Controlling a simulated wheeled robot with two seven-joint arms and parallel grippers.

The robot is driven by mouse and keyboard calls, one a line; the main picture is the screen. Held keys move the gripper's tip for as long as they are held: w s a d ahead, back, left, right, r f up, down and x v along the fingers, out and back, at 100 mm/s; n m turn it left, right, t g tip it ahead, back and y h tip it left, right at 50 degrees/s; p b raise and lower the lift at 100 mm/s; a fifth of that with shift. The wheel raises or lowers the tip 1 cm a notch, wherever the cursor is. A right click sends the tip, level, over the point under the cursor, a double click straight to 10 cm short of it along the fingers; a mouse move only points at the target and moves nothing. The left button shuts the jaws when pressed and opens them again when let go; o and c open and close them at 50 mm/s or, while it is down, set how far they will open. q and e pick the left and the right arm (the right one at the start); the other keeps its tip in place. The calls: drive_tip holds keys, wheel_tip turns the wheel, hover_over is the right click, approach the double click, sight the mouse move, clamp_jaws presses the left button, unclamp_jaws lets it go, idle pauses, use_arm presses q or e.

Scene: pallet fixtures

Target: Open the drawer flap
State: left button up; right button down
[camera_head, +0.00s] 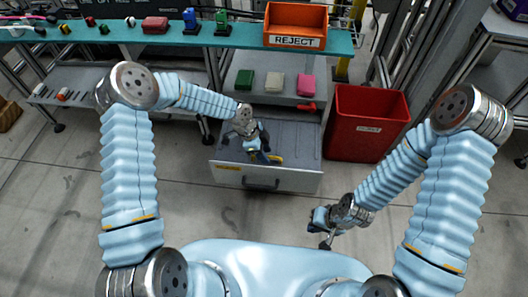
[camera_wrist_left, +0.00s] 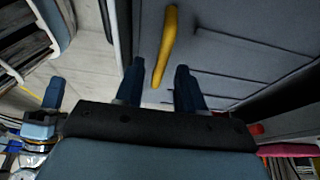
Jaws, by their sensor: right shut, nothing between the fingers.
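A grey drawer (camera_head: 300,182) is pulled out below the bench, with a long handle on its front. A grey flap (camera_head: 290,135) lies inside it and looks flat; the wrist view shows its surface (camera_wrist_left: 225,55). A curved yellow handle (camera_wrist_left: 167,45) sits on the flap, partly hidden by my gripper in the head view (camera_head: 275,159). My left gripper (camera_head: 260,155) is over the drawer. In the wrist view its fingers (camera_wrist_left: 158,72) are apart, with the yellow handle ahead of them and nothing visibly held. My right gripper (camera_head: 325,238) is shut and empty, right of the drawer's front.
A red bin (camera_head: 367,123) stands right beside the drawer. Green, white and pink blocks (camera_head: 276,83) lie on a shelf above it. An orange reject tray (camera_head: 295,22) sits on the teal bench top (camera_head: 170,43). The floor before the drawer is clear.

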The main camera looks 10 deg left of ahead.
use_arm(q)
clamp_jaws()
idle(0.4)
drive_tip(key=w+r, duration=0.5)
drive_tip(key=r, duration=0.4)
drive_tip(key=shift+w+r+p, duration=0.2)
drive_tip(key=shift+w+p, duration=0.1)
drive_tip(key=shift+p, duration=0.05)
unclamp_jaws()
